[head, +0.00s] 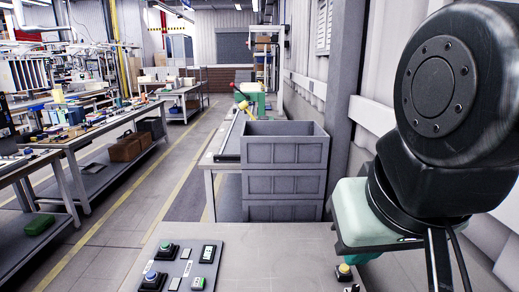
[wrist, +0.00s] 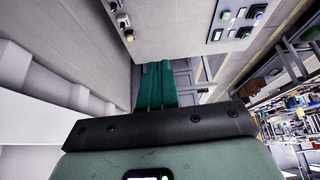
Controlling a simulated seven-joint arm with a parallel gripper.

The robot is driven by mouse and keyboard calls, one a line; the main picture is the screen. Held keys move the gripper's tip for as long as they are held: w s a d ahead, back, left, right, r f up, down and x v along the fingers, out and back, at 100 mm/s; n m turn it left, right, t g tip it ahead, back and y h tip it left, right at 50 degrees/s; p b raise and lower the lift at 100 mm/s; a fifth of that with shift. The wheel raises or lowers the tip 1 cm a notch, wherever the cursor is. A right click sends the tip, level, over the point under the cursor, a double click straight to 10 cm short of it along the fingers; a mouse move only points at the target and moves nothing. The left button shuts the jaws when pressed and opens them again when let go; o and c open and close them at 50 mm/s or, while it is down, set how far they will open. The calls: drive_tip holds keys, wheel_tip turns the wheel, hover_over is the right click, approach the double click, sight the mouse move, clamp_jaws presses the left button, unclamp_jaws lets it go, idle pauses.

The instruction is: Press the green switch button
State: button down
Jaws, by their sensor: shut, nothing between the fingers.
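The green switch button (head: 167,246) sits on a dark base on a grey panel (head: 181,262) at the bottom left of the head view. In the wrist view the green button (wrist: 243,33) is small, at the upper right. My gripper (wrist: 157,66) shows its teal fingers together and empty in the wrist view. In the head view the gripper hand is at the right, with its fingers mostly hidden behind it. My gripper is well to the right of the green button and apart from it.
A blue button (head: 152,276) sits just nearer than the green one on the same panel. A yellow button (head: 344,271) stands on the worktop (head: 265,258) near my gripper. Stacked grey crates (head: 284,150) stand beyond the worktop. The worktop between the panel and the yellow button is clear.

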drive_tip(key=w+a+r+y, duration=0.1)
drive_tip(key=w+a, duration=0.3)
drive_tip(key=w, duration=0.5)
drive_tip(key=w+a+t, duration=0.1)
drive_tip(key=w+a, duration=0.4)
drive_tip(key=w, duration=0.4)
drive_tip(key=w+a+r+y, duration=0.1)
drive_tip(key=w+a, duration=0.3)
drive_tip(key=w, duration=0.5)
drive_tip(key=m+y, duration=0.2)
drive_tip(key=y, duration=0.1)
hover_over(166, 245)
wheel_tip(166, 245, down, 30)
drive_tip(key=shift+d+f+t, duration=0.1)
drive_tip(key=shift+f+t, duration=0.05)
drive_tip(key=shift+t, duration=0.25)
drive_tip(key=shift+f, duration=4.4)
